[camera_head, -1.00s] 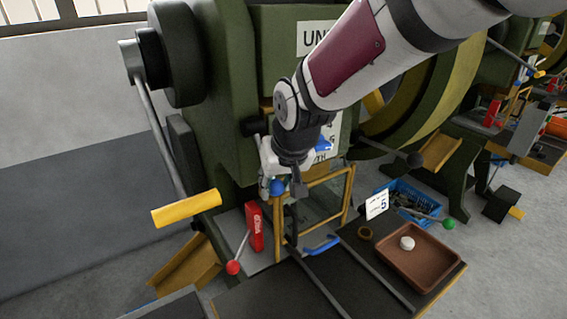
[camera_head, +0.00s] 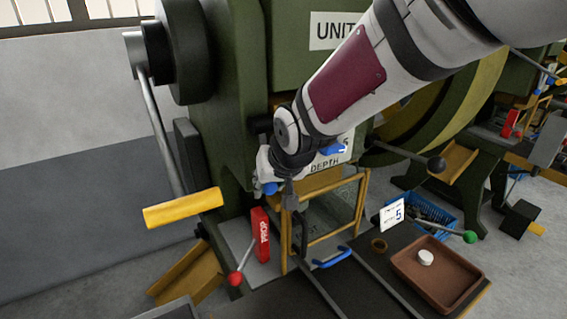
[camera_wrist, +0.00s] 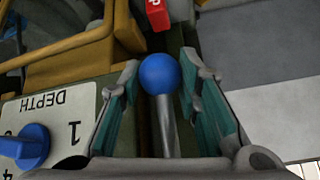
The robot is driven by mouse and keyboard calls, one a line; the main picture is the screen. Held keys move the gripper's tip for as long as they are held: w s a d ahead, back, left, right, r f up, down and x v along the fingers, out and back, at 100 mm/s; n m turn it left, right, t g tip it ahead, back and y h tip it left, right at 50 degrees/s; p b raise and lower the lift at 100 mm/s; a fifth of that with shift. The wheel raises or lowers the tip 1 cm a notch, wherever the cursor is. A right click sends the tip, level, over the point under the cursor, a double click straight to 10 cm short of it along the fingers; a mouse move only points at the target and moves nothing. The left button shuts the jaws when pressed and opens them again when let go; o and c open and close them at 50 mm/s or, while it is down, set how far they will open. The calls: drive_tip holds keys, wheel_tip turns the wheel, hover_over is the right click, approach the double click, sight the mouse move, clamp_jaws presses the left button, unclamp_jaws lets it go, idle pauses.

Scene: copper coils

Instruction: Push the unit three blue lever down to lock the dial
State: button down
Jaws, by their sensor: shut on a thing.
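The lever has a blue ball knob (camera_wrist: 160,74) on a grey rod, seen between my fingers in the wrist view. The knob also shows in the head view (camera_head: 269,188), low beside my fingers. My gripper (camera_wrist: 163,88) is shut on the lever, with one teal-padded finger on each side; narrow gaps seem to show beside the ball. The blue dial (camera_wrist: 26,146) sits on a white DEPTH plate (camera_wrist: 70,126) at the lower left of the wrist view. In the head view the dial (camera_head: 334,149) is partly behind my wrist. The unit number is hidden by my arm.
A yellow-framed guard (camera_head: 284,235) stands just below my gripper. A red box (camera_head: 260,235) and a red-knobbed lever (camera_head: 236,278) are to its left. A yellow handle (camera_head: 183,208) hangs further left. A brown tray (camera_head: 440,291) and blue basket (camera_head: 430,216) are at right.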

drive_tip(key=shift+f, duration=0.15)
drive_tip(key=c, duration=1.2)
unclamp_jaws()
drive_tip(key=shift+a, duration=0.1)
drive_tip(key=v, duration=1.2)
drive_tip(key=s+d+r+m+g+h+p, duration=0.1)
drive_tip(key=s+d+m+g+h+p, duration=0.1)
drive_tip(key=s+d, duration=2)
drive_tip(key=s+m+h+p, duration=0.1)
drive_tip(key=p, duration=0.1)
drive_tip(key=shift+s+m+p, duration=0.3)
